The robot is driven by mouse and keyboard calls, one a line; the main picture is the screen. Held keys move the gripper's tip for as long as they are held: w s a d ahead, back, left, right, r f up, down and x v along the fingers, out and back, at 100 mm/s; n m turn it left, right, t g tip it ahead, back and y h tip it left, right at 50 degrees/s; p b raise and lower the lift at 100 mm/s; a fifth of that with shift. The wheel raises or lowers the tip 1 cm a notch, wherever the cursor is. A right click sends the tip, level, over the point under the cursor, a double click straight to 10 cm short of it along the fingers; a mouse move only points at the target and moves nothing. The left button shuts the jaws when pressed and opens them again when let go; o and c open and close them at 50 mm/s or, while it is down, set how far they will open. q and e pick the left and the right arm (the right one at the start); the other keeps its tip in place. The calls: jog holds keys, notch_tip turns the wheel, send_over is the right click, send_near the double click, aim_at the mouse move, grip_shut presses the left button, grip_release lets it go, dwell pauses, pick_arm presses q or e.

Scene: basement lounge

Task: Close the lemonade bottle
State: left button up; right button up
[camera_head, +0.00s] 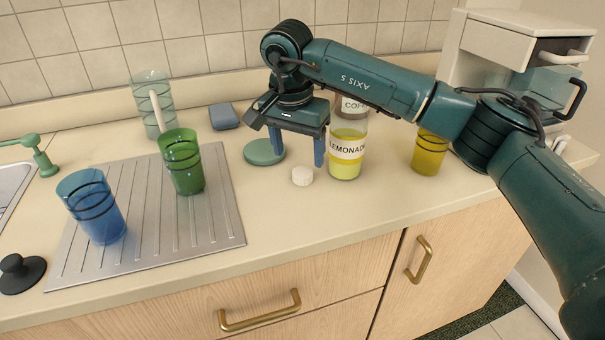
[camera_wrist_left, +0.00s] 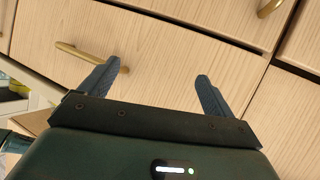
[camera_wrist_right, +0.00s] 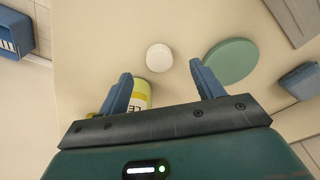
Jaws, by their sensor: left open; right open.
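The lemonade bottle (camera_head: 346,168), yellow with a white label, stands upright on the counter; the arm hides its top. It also shows partly behind a finger in the right wrist view (camera_wrist_right: 143,88). A small white round cap (camera_head: 302,176) lies on the counter to the left of the bottle, and shows in the right wrist view (camera_wrist_right: 159,58). My right gripper (camera_head: 297,148) is open and empty, pointing down above the counter near the cap. Its fingers are apart in the right wrist view (camera_wrist_right: 160,75). My left gripper (camera_wrist_left: 157,70) is open and empty, facing the drawer fronts.
A green disc (camera_head: 264,152) lies left of the cap. A container labelled COFF (camera_head: 353,106) stands behind the bottle, and a yellow cup (camera_head: 428,155) to its right. Blue (camera_head: 93,208) and green (camera_head: 183,165) cups stand on the metal drainboard (camera_head: 150,245).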

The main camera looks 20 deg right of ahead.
aim_at(303, 172)
jog(key=f, duration=0.3)
jog(key=d+f, duration=0.1)
jog(key=f, duration=0.1)
jog(key=shift+w, duration=0.4)
jog(key=shift+c, duration=0.6)
jog(key=c, duration=0.9)
jog(key=shift+c, duration=0.2)
notch_tip(303, 172, up, 10)
jog(key=shift+r, duration=0.1)
